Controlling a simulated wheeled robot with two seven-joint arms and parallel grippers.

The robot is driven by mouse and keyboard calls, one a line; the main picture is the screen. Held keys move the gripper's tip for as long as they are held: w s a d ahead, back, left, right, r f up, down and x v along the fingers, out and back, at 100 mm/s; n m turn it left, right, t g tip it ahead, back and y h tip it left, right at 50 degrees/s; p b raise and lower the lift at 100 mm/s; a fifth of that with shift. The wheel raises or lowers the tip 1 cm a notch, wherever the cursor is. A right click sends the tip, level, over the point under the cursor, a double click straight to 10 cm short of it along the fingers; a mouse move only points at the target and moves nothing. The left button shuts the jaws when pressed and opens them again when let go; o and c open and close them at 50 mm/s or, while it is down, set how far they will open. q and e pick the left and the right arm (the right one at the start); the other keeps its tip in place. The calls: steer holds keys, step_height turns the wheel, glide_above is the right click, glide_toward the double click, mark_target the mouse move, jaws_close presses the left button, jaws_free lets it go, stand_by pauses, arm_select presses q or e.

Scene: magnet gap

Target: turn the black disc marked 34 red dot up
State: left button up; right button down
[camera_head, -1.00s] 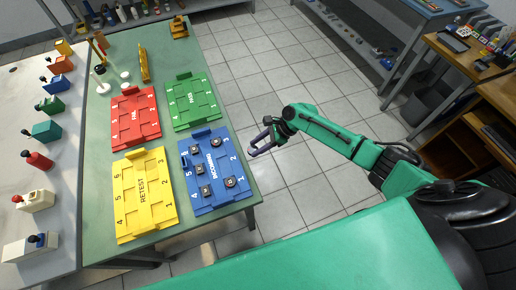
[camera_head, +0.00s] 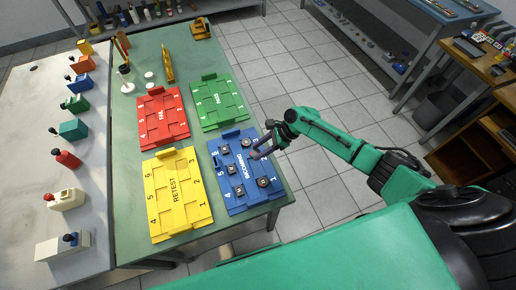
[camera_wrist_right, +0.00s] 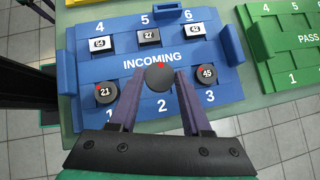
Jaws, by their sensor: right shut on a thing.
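My right gripper (camera_head: 255,154) is over the right side of the blue INCOMING tray (camera_head: 262,204). In the right wrist view its two fingers are shut on a dark disc (camera_wrist_right: 160,78) above the tray, in line with slot 2. A red mark shows near the disc's far edge; I can read no number on it, so I cannot confirm that it is 34. My left gripper is not in view.
A yellow RETEST tray (camera_head: 160,224), a red FAIL tray (camera_head: 170,122) and a green PASS tray (camera_head: 215,112) stand on the green table beside the blue one. The tray's raised blue walls are close to the fingers.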

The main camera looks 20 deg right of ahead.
steer(key=f+b, duration=0.1)
steer(key=f, duration=0.1)
steer(key=f+b, duration=0.1)
steer(key=f, duration=0.1)
steer(key=shift+a+b, duration=0.3)
steer(key=shift+b, duration=0.05)
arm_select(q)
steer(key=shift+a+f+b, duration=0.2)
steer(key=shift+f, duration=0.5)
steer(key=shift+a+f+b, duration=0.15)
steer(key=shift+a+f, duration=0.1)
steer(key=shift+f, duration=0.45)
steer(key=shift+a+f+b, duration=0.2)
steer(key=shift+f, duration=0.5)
arm_select(e)
steer(key=shift+f, duration=0.75)
steer(key=shift+f, duration=0.2)
steer(key=shift+c, duration=1.4)
jaws_free()
steer(key=c, duration=0.5)
